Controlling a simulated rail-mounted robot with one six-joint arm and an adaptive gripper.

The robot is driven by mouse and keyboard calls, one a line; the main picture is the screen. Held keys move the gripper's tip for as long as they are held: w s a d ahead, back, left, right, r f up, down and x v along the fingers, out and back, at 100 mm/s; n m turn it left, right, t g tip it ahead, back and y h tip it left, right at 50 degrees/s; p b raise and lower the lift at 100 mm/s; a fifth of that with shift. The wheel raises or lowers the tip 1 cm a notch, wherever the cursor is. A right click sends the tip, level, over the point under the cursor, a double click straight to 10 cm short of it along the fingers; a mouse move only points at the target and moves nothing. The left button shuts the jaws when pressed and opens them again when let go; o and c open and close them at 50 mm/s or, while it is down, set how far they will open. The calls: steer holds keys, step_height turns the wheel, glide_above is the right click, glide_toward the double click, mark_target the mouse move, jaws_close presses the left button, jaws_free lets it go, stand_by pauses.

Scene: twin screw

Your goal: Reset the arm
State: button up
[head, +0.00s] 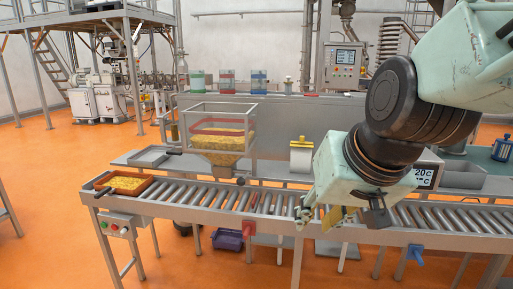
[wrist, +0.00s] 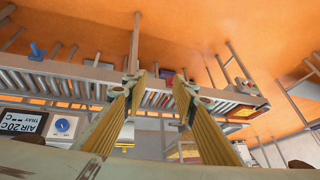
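My gripper (head: 322,216) hangs over the right half of the roller conveyor (head: 215,203) in the head view, at the end of my pale green arm. In the wrist view my gripper (wrist: 158,86) shows two yellow ribbed fingers set well apart, with nothing held between them. Conveyor rollers show through the gap beyond the fingertips. The fingers look above the rollers; the exact height is hard to tell.
An orange tray of yellow pellets (head: 126,184) sits at the conveyor's left end. A clear hopper with yellow pellets (head: 219,140) stands behind the conveyor. A white canister with a yellow lid (head: 301,156) stands close left of my arm. A display (head: 426,176) is partly hidden behind my wrist.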

steer(key=s+d+r+g+h, duration=0.1)
steer(key=s+d, duration=0.3)
steer(key=s, duration=0.7)
steer(key=s+d+g, duration=0.1)
steer(key=s+d, duration=0.3)
steer(key=s, duration=0.7)
steer(key=shift+d+r+h, duration=0.25)
steer(key=shift+r+h, duration=0.1)
steer(key=shift+h, duration=0.05)
